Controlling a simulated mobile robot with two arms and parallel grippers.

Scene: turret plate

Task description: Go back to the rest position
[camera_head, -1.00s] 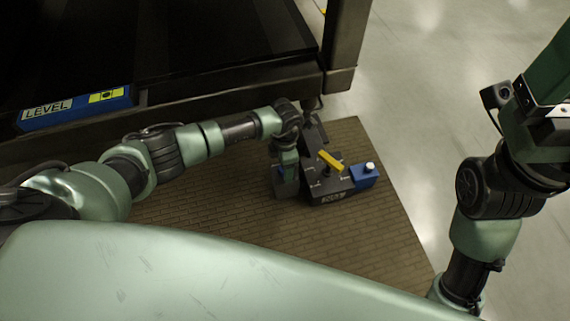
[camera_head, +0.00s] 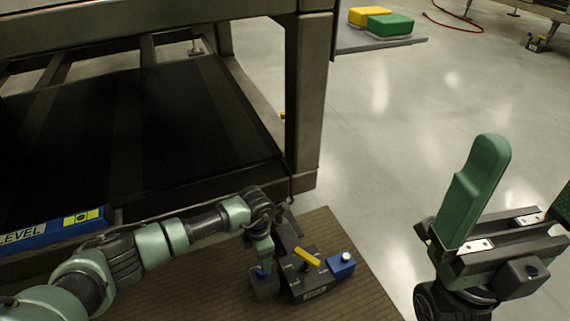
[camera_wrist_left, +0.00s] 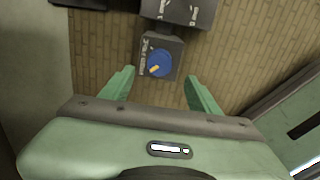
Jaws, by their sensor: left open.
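A dark grey device (camera_head: 314,286) with a yellow lever (camera_head: 307,257) rests on the brown mat. A blue box with a white knob (camera_head: 341,265) is on its right side. My left gripper (camera_head: 264,262) points down over the device's left end. In the left wrist view, the left gripper (camera_wrist_left: 160,92) is open and empty, its fingers apart. A blue knob with a yellow mark (camera_wrist_left: 159,63) lies beyond the fingertips, not between them. My right gripper (camera_head: 525,190) is raised at the right, fingers apart with nothing between them.
A metal frame table with a black lower shelf (camera_head: 110,120) stands at the left. A blue level (camera_head: 50,231) lies on its edge. The brown mat (camera_head: 365,290) ends near the right arm.

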